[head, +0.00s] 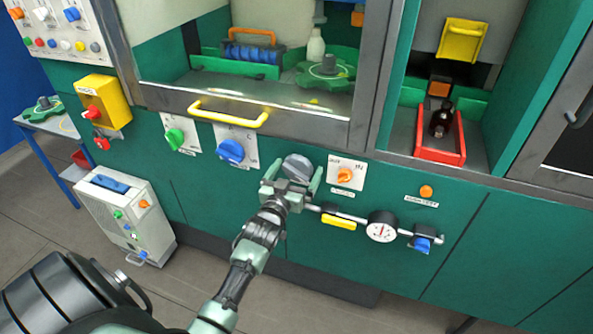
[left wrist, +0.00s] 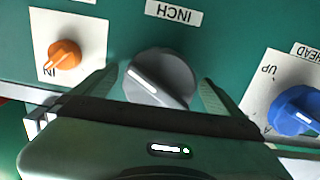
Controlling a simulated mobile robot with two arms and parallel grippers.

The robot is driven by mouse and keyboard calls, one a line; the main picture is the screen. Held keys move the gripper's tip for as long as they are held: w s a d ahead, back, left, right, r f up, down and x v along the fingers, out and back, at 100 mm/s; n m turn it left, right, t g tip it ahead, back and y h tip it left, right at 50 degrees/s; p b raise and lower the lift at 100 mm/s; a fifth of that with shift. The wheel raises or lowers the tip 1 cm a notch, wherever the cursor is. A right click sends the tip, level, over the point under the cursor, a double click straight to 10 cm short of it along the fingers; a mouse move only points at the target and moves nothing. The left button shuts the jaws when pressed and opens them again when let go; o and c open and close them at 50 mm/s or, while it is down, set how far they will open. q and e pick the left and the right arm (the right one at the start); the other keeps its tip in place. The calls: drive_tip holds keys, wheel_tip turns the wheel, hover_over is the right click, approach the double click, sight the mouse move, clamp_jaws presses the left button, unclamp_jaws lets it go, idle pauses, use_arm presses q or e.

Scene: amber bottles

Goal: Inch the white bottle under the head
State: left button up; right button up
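The white bottle (head: 315,46) stands upright behind the front window, at the back edge of the green star wheel (head: 327,75). A grey part (head: 319,12) shows above it at the top of the opening; whether they line up is hard to tell. My left gripper (head: 291,180) is at the panel, with its fingers open on either side of the grey knob (head: 298,167). In the left wrist view the knob (left wrist: 160,78) sits between the fingertips, under the label INCH (left wrist: 174,12), its white mark slanting. Small gaps show beside it. My right gripper is out of view.
An orange knob (head: 345,175) and a blue knob (head: 230,151) flank the grey one. A yellow handle (head: 229,112) and a pressure gauge (head: 382,227) stick out nearby. A red tray (head: 440,156) holds a dark bottle (head: 441,118) at the right.

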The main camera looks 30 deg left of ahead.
sight(294, 175)
use_arm(q)
drive_tip(key=shift+s, duration=0.1)
drive_tip(key=v, duration=0.7)
drive_tip(key=shift+s+b, duration=0.35)
drive_tip(key=shift+b, duration=0.05)
drive_tip(key=shift+d, duration=0.1)
drive_tip(key=s+d+f+m+g+h, duration=0.1)
drive_tip(key=s+d+f+g, duration=0.2)
drive_tip(key=f, duration=0.8)
drive_tip(key=s+d+f+m+g+h, duration=0.1)
drive_tip(key=s+d+f+g+h, duration=0.2)
drive_tip(key=f, duration=0.8)
drive_tip(key=s+d+f+m+g, duration=0.1)
drive_tip(key=s+d+f, duration=0.3)
drive_tip(key=f, duration=0.7)
drive_tip(key=s+f+m+g, duration=0.1)
drive_tip(key=s+f+g, duration=0.2)
drive_tip(key=s+f, duration=0.3)
drive_tip(key=s+d+f+g, duration=0.1)
drive_tip(key=s+f+g, duration=0.2)
drive_tip(key=s, duration=1.4)
drive_tip(key=s+d+f+m+g, duration=0.1)
drive_tip(key=s+f+g, duration=0.2)
drive_tip(key=s+f, duration=0.7)
drive_tip(key=shift+s+f+m, duration=0.3)
drive_tip(key=shift+s+f, duration=0.1)
drive_tip(key=shift+s, duration=0.75)
